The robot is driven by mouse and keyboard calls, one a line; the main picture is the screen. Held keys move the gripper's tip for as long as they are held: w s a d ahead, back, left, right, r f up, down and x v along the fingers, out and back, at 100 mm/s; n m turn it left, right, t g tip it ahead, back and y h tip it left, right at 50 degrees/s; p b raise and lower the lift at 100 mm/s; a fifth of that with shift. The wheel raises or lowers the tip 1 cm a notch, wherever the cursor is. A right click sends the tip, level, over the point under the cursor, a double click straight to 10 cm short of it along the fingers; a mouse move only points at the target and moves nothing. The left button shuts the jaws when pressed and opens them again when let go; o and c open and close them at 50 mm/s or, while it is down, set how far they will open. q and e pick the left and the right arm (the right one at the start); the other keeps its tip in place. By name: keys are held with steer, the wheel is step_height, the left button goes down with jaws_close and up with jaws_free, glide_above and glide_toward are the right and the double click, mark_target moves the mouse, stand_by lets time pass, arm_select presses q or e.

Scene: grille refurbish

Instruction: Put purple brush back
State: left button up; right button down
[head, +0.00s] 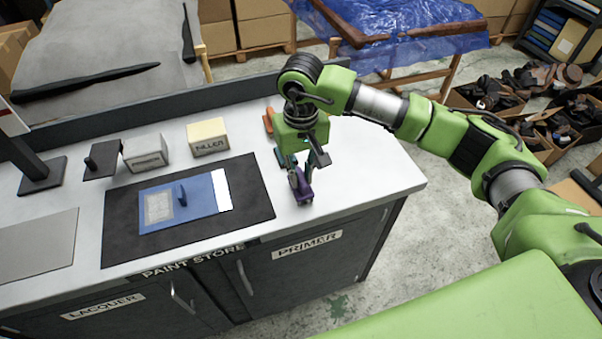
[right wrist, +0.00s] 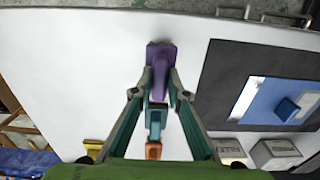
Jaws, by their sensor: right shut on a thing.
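The purple brush (head: 301,189) is at the right part of the counter, just right of the black mat, below my right gripper (head: 303,164). In the right wrist view the purple brush (right wrist: 159,62) has its wide end away from the gripper, and the fingertips (right wrist: 157,90) close on its handle. I cannot tell whether the brush touches the counter. A teal brush (right wrist: 154,120) and an orange brush (right wrist: 153,150) lie in line behind it; the orange brush (head: 268,122) also shows in the head view, partly hidden by the gripper. My left gripper is out of view.
A black mat (head: 120,220) holds a blue panel (head: 205,208) with a blue handled block (head: 181,195). A filler box (head: 207,136) and a grey box (head: 146,151) stand behind it. The counter's right end (head: 375,170) is clear.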

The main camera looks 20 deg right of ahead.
steer(key=shift+f+b, duration=0.25)
steer(key=shift+b, duration=0.1)
stand_by(0.7)
steer(key=c, duration=1.9)
jaws_free()
